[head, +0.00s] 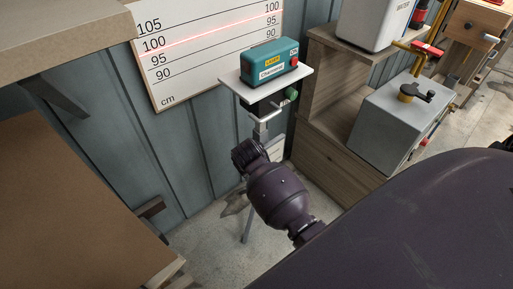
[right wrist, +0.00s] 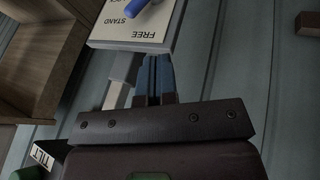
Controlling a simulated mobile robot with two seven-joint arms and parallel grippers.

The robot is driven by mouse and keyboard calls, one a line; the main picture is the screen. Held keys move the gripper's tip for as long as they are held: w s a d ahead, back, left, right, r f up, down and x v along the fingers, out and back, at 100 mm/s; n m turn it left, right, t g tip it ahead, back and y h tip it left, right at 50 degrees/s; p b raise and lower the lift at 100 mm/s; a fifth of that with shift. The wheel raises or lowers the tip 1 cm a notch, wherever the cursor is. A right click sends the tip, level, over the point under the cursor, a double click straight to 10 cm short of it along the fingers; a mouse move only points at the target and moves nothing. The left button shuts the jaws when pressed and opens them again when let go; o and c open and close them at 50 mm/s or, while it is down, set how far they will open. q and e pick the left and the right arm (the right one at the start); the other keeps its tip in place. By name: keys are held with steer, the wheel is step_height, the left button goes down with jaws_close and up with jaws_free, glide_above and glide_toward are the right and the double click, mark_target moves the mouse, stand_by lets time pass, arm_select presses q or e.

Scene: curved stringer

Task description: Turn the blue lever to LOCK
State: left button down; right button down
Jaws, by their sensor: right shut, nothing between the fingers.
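The blue lever (right wrist: 138,8) shows at the top edge of the right wrist view, partly cut off. It sits on a cream plate (right wrist: 165,46) with upside-down lettering: FREE and STAND are readable, and another word beside the lever is cut off. I cannot tell which mark the lever points at. My right gripper (right wrist: 156,57) is shut and empty, its fingertips close below the plate's edge and apart from the lever in the picture. In the head view my arm reaches to the stand, its fingers hard to make out. The lever is not discernible there. My left gripper is not in view.
A teal laser unit (head: 268,61) stands on a white platform (head: 236,86) on a stand, with a crank handle (head: 271,112) and green knob (head: 291,94) below. A scale board (head: 190,70) is behind. A wooden shelf (head: 318,150) and grey box (head: 385,125) stand right.

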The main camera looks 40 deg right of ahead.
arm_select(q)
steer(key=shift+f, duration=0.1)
arm_select(e)
steer(key=shift+d+f, duration=0.1)
steer(key=shift+f, duration=0.05)
